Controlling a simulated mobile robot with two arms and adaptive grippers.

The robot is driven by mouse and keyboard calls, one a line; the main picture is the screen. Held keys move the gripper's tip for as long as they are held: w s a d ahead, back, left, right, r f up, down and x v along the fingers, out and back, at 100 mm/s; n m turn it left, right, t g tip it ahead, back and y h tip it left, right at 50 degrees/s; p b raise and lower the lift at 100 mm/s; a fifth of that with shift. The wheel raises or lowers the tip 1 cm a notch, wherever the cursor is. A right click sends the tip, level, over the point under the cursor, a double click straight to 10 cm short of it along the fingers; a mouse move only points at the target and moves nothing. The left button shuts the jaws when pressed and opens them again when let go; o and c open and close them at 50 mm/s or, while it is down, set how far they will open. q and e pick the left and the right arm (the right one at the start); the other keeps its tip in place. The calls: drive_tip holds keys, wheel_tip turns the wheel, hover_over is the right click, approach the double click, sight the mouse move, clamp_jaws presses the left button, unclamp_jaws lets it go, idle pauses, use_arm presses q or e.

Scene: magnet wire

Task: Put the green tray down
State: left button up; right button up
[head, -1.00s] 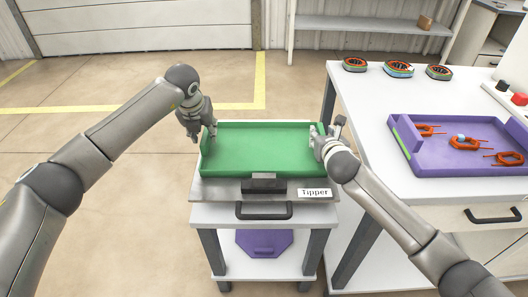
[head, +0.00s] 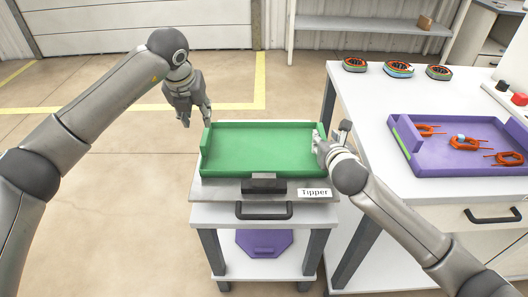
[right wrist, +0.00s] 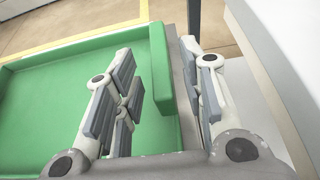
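The green tray (head: 262,148) lies flat on the Tipper plate of the small cart, empty, with raised end walls at left and right. My left gripper (head: 196,118) is clear of the tray, above and left of its left end wall, fingers apart and empty. My right gripper (head: 326,140) is at the tray's right end wall. In the right wrist view, its fingers (right wrist: 165,90) stand apart on either side of the green end wall (right wrist: 172,85). A gap shows between the inner finger and the wall.
The Tipper (head: 315,193) has a black handle (head: 264,210) in front. A purple piece (head: 264,243) is on the cart's lower shelf. On the white bench at right, a purple tray (head: 420,166) holds orange wire parts; several coils (head: 398,69) stand behind it. Open floor lies left.

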drive_tip(key=v, duration=0.7)
drive_tip(key=shift+s, duration=0.25)
drive_tip(key=shift+r, duration=0.15)
